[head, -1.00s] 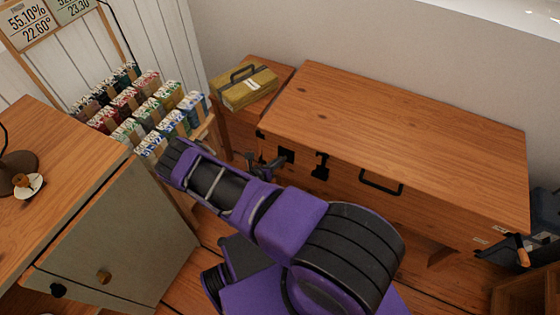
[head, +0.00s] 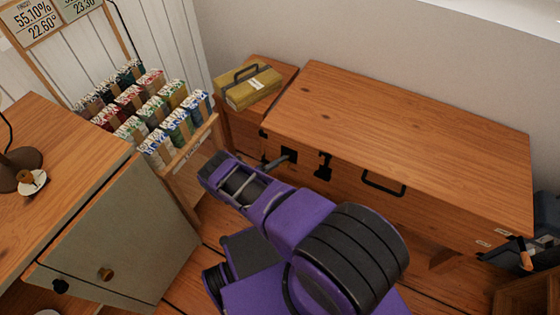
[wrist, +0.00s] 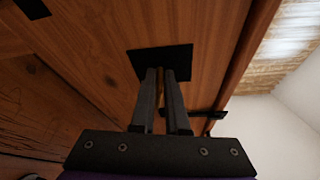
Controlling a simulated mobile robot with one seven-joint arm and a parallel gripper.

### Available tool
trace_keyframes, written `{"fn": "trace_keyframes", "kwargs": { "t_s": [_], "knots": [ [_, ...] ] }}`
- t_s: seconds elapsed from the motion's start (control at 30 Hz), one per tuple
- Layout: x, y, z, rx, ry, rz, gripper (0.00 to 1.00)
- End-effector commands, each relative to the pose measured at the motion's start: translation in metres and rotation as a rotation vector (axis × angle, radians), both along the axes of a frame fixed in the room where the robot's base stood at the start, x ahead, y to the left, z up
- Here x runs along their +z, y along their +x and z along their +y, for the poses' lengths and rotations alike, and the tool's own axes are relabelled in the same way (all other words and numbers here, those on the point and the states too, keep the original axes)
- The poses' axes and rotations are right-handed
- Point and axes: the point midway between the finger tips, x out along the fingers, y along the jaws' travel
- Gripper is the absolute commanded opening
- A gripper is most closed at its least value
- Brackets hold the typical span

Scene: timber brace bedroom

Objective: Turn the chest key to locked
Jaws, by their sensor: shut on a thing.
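The wooden chest (head: 400,125) stands against the wall, lid down. A black square lock plate (head: 289,154) is on its front near the left end; it also shows in the wrist view (wrist: 178,58). My gripper (head: 284,160) reaches this plate from the left. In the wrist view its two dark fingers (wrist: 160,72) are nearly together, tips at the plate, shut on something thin. The key is hidden between the fingers, so its turn angle cannot be seen.
A black latch (head: 323,166) and a black handle (head: 384,186) are on the chest front, right of the plate. A rack of bundled packets (head: 190,148) and a grey-doored cabinet (head: 125,230) stand left of my arm. A yellow case (head: 248,88) sits behind.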

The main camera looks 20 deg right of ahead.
Motion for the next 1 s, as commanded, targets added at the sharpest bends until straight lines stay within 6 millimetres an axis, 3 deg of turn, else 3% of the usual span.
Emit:
{"fn": "trace_keyframes", "kwargs": {
  "t_s": [0.8,0.83,0.97,1.0],
  "knots": [
    [-0.0010,0.0014,0.0009,0.004,-0.075,0.093,0.00],
    [-0.0010,0.0014,0.0009,0.004,-0.075,0.093,0.16],
    [-0.0012,0.0012,0.0008,0.003,-0.074,0.093,0.39],
    [-0.0013,0.0013,0.0008,0.003,-0.074,0.093,0.39]
  ]
}}
